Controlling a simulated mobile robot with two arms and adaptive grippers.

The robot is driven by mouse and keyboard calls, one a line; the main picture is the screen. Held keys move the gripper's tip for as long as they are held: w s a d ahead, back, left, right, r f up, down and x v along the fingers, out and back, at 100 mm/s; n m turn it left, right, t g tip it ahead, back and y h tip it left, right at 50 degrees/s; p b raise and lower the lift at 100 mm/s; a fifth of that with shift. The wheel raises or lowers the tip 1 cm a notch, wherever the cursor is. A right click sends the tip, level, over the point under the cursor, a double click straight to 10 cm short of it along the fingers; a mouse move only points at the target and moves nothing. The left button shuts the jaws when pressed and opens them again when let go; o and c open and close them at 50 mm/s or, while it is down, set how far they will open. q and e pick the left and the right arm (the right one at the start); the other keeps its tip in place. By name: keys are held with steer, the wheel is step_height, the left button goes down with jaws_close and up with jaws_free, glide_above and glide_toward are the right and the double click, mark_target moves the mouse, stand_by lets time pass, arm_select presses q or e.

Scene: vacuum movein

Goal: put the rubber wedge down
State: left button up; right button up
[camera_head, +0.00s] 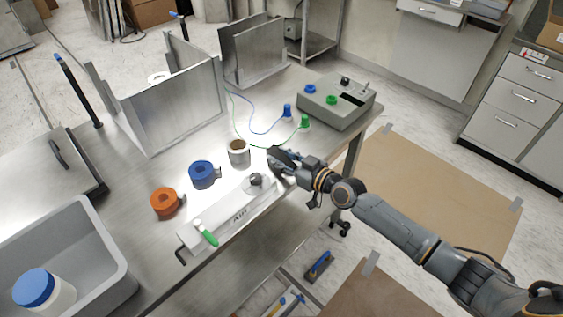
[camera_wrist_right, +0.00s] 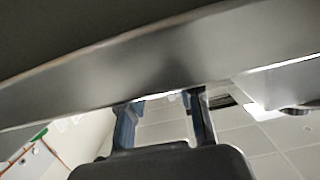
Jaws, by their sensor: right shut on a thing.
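My right gripper (camera_head: 287,163) reaches in from the right to the table's front edge, just right of the long pale bar (camera_head: 232,212) with a black knob. It is shut on a dark thing, taken as the rubber wedge, whose outline merges with the dark fingers in the head view. In the right wrist view, the two fingers (camera_wrist_right: 163,112) stand apart, and a broad grey surface (camera_wrist_right: 150,75) crosses in front of them. The wedge cannot be told apart clearly there. My left gripper is not in view.
A grey bin (camera_head: 100,235) is at lower left. Upright metal panels (camera_head: 175,105) stand behind.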

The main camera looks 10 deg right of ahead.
steer(key=shift+f, duration=0.15)
steer(key=shift+f, duration=0.15)
steer(key=o, duration=1.2)
steer(key=shift+c, duration=0.2)
